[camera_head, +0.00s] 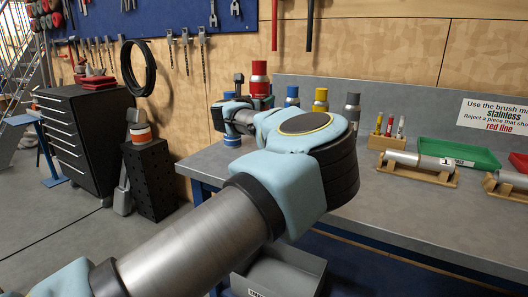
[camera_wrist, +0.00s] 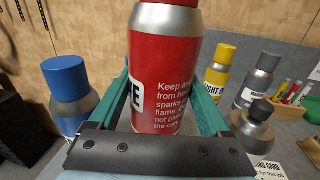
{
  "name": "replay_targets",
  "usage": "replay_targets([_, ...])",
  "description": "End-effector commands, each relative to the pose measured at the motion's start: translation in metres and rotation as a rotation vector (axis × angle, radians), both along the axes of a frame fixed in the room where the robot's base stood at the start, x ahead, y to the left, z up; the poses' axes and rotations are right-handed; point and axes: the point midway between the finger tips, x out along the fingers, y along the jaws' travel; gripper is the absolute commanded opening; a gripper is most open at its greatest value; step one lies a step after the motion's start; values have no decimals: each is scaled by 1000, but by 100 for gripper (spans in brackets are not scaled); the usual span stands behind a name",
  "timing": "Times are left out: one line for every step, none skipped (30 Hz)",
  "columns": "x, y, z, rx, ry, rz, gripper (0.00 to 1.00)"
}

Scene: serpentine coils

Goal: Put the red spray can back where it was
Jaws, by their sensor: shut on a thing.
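The red spray can (camera_head: 260,78) stands upright above the left part of the workbench, its top higher than the other cans. In the wrist view its red body (camera_wrist: 165,75) fills the middle, with white lettering. My gripper (camera_wrist: 163,105) is shut on it, one teal finger on each side. The can's base is hidden behind the gripper's dark bar, and in the head view behind my arm, so I cannot tell whether it touches the bench.
A blue-capped can (camera_wrist: 72,90) stands left of the red can; a yellow can (camera_wrist: 219,68) and a grey can (camera_wrist: 260,78) stand to the right. A dark-topped metal container (camera_wrist: 255,122) is nearer right. The bench (camera_head: 410,225) is clear in front. A green tray (camera_head: 460,152) lies farther right.

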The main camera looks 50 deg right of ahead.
Motion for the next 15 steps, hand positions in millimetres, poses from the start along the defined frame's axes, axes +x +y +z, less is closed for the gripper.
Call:
replay_targets([0, 0, -7, -1, 0, 0, 0])
replay_targets([0, 0, -11, 0, 0, 0, 0])
replay_targets([0, 0, -17, 1, 0, 0, 0])
replay_targets([0, 1, -22, 1, 1, 0, 0])
replay_targets([1, 1, -28, 1, 0, 1, 0])
replay_targets([1, 1, -35, 1, -1, 2, 0])
replay_targets([1, 1, -40, 2, 0, 2, 0])
replay_targets([1, 1, -46, 2, 1, 2, 0])
replay_targets([1, 1, -52, 1, 0, 1, 0])
replay_targets([1, 1, -57, 1, 0, 1, 0])
replay_targets([1, 1, -60, 0, 0, 1, 0])
replay_targets([1, 1, -64, -1, 0, 1, 0])
replay_targets([0, 1, -66, -2, -1, 1, 0])
replay_targets([0, 1, -68, -2, 0, 1, 0])
replay_targets([0, 1, -70, -2, 0, 1, 0])
